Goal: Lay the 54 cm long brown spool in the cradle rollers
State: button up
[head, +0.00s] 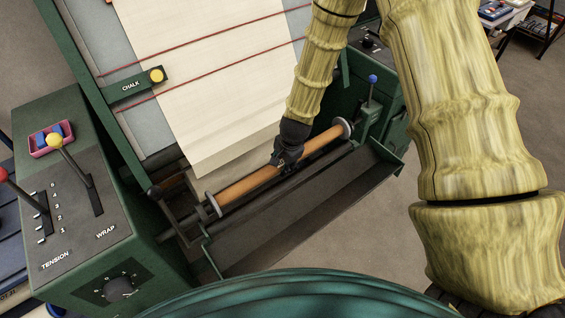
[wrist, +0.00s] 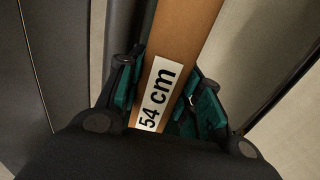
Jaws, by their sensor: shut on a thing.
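The brown spool (head: 248,184) has pale grey end discs and lies lengthwise over the cradle at the front of the green machine. In the wrist view the spool (wrist: 186,35) carries a white label reading "54 cm". My gripper (head: 285,158) is shut around the middle of the spool, and its teal pads (wrist: 160,105) sit on both sides of the label. The dark cradle rollers (head: 310,170) run just beside and below the spool. Whether the spool rests on them or hangs slightly above, I cannot tell.
A control box (head: 75,220) with levers stands at left, and a blue-knobbed lever (head: 371,90) rises near the spool's right end. A dark sloping tray (head: 290,220) lies in front.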

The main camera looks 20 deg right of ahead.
jog(key=shift+f, duration=0.5)
dwell(0.8)
jog(key=o, duration=1.3)
jog(key=shift+b, duration=0.3)
jog(key=v, duration=1.2)
